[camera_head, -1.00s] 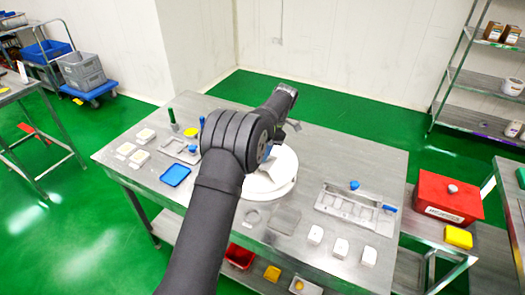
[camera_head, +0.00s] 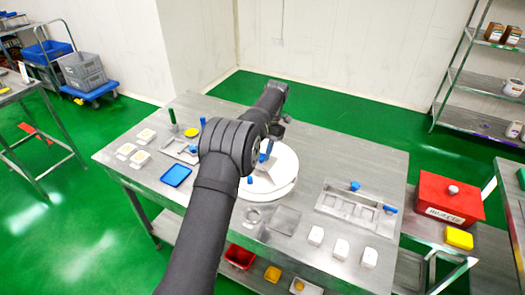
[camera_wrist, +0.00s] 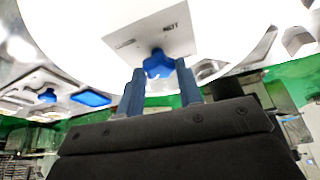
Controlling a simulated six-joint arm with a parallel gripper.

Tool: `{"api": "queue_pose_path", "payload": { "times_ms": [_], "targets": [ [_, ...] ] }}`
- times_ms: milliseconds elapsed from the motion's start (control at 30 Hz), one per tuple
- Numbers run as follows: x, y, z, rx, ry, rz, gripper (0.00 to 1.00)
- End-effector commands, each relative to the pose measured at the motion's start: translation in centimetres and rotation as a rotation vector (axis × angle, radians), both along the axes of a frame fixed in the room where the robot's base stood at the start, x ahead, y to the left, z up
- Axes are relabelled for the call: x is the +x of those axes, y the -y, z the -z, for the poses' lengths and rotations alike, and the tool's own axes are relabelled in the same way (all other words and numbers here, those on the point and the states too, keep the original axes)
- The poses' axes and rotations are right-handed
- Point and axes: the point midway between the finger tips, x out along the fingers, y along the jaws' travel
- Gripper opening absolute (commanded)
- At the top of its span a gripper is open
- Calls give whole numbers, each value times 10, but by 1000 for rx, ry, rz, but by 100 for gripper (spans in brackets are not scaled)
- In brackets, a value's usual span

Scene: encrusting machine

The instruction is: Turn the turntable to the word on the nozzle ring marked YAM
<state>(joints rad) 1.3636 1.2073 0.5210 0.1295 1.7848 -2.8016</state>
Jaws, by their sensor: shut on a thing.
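The white round turntable (camera_head: 284,172) stands on the steel table, partly hidden behind my arm. It fills the upper part of the wrist view (camera_wrist: 80,45). A pale plate (camera_wrist: 125,40) on it carries small dark lettering too blurred to read surely, and a blue lobed knob (camera_wrist: 158,63). My gripper (camera_wrist: 160,80) is shut on the blue knob, with a blue-grey finger on each side of it. In the head view the grip is mostly hidden by my arm. I cannot make out the word YAM in either view.
A blue tray (camera_head: 175,175) and white blocks (camera_head: 127,151) lie left of the turntable. A metal fixture with blue knobs (camera_head: 345,205) and several white blocks (camera_head: 342,248) are to the right. A red box (camera_head: 447,200) stands beyond the table's right end.

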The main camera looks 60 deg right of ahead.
Motion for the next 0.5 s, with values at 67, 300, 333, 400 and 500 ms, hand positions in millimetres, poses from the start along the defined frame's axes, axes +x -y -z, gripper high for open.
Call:
{"api": "queue_pose_path", "payload": {
  "times_ms": [67, 300, 333, 400, 500],
  "targets": [
    [0, 1, 0, -3, -2, -27, 0],
    [0, 1, 0, -2, -2, -93, 0],
    [0, 1, 0, -2, -2, -98, 0],
    [0, 1, 0, -2, -1, -110, 0],
    [0, 1, 0, -2, -1, -121, 0]
  ]
}}
